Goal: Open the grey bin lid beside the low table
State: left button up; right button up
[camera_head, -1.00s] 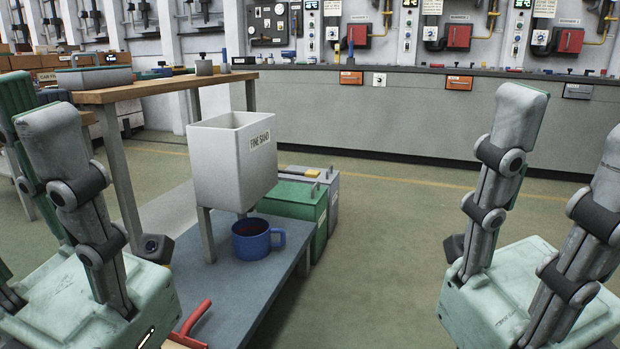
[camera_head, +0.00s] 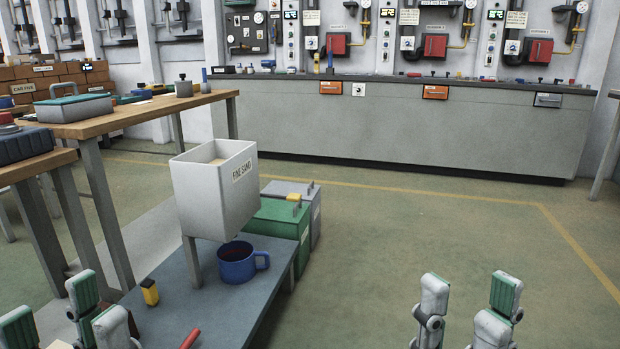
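The grey bin (camera_head: 316,220) stands on the floor beside the low table (camera_head: 235,300), behind the green bin (camera_head: 303,232). Its grey lid (camera_head: 288,187) appears closed, with a small handle at the right end; the green bin and the hopper hide part of it. My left gripper (camera_head: 62,312) is at the bottom left, by the left side of the low table, fingers spread and empty. My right gripper (camera_head: 466,312) is at the bottom right over open floor, fingers spread and empty. Both are well apart from the grey bin.
On the low table are a white FINE SAND hopper (camera_head: 214,200), a blue mug (camera_head: 237,265), a yellow-black item (camera_head: 149,292) and a red-handled tool (camera_head: 190,338). A wooden workbench (camera_head: 140,115) stands left. Floor right of the bins is clear up to the long grey counter (camera_head: 450,125).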

aim_at(291, 185)
jog(key=i+l+u, duration=0.15)
jog(key=i+l, duration=0.15)
jog(key=i, duration=0.15)
jog(key=i+l+u, duration=0.15)
jog(key=i+l, duration=0.15)
jog(key=i, duration=0.15)
jog(key=i+l+u, duration=0.15)
jog(key=i+l, duration=0.25)
jog(key=i+l+u, duration=0.2)
jog(key=i+l, duration=0.2)
jog(key=i+l+u, duration=0.15)
jog(key=i+l, duration=0.2)
jog(key=l, duration=0.15)
jog(key=i+l+u, duration=0.15)
jog(key=i+l, duration=0.2)
jog(key=l, duration=0.15)
jog(key=i+l+u, duration=0.15)
jog(key=i+l, duration=0.15)
jog(key=l, duration=0.3)
